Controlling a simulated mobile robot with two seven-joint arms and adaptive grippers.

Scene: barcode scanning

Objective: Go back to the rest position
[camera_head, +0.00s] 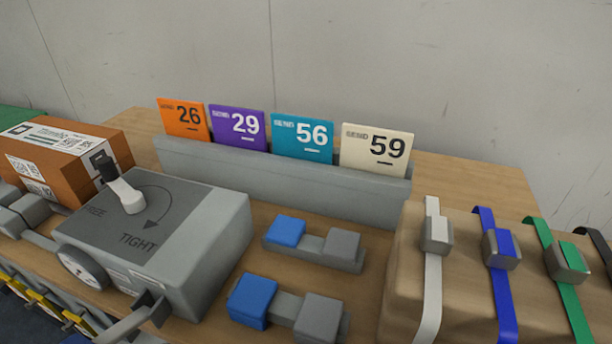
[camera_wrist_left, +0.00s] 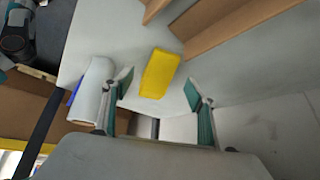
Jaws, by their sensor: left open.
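My left gripper (camera_wrist_left: 158,80) shows in the left wrist view with its two teal-padded fingers spread wide. Nothing is held between them. A yellow block (camera_wrist_left: 159,74) lies beyond the fingertips on a pale surface (camera_wrist_left: 112,38) and appears between the fingers. I cannot tell how far away it is. Neither gripper shows in the head view, and my right gripper is not seen.
In the head view, a wooden table (camera_head: 470,178) bears a grey rack (camera_head: 285,180) with numbered cards, a grey TIGHT box (camera_head: 190,240), an orange-brown carton (camera_head: 80,150) and a strapped brown package (camera_head: 460,270). A white roll (camera_wrist_left: 92,92) lies left of the fingers in the wrist view.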

